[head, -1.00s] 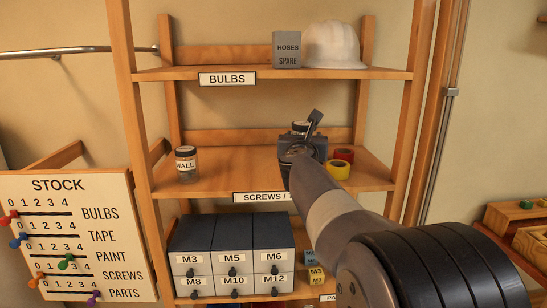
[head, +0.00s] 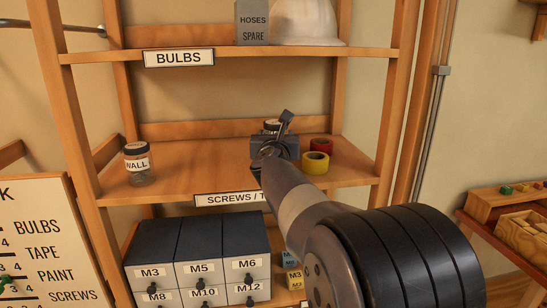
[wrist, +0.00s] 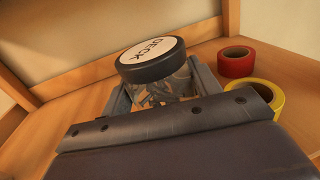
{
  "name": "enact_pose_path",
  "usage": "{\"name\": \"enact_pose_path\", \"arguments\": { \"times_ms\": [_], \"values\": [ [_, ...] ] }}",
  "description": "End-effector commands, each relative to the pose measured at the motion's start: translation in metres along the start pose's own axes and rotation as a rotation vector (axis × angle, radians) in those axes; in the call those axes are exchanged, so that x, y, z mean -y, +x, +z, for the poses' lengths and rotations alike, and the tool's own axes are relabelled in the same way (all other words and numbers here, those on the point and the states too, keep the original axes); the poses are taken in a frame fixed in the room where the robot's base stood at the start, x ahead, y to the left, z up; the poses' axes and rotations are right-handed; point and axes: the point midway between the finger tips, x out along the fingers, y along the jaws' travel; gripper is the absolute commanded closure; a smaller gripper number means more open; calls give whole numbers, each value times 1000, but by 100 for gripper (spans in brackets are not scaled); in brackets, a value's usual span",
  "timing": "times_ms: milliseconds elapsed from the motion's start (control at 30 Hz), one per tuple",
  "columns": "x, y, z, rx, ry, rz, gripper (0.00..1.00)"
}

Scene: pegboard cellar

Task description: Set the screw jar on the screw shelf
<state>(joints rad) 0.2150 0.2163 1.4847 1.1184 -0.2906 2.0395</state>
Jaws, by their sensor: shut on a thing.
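My gripper (head: 274,140) is over the middle shelf board (head: 205,165), labelled "SCREWS / T…", with the rest of the label hidden by my arm. It is shut on a glass jar (head: 272,125) with a dark lid. In the wrist view the jar (wrist: 160,75) stands between the two fingers; its lid reads "DECK" and screws show through the glass. The jar looks nearly upright and low over the board. Its base is hidden, so I cannot tell whether it touches. Another jar (head: 138,163), labelled "WALL", stands at the shelf's left.
A red tape roll (wrist: 236,62) and a yellow tape roll (wrist: 255,96) lie just right of the jar. The "BULBS" shelf (head: 235,55) above bears a grey box and a white helmet. Drawers (head: 200,255) stand below. Board between the jars is clear.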

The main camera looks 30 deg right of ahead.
Motion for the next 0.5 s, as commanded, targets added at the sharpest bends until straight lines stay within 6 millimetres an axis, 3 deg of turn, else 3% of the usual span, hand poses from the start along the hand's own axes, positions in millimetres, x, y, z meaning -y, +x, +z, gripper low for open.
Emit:
{"name": "enact_pose_path", "arguments": {
  "times_ms": [267,500],
  "values": [
    [0,0,-33,1,0,0,75],
    [0,0,-36,3,1,0,75]
  ]
}}
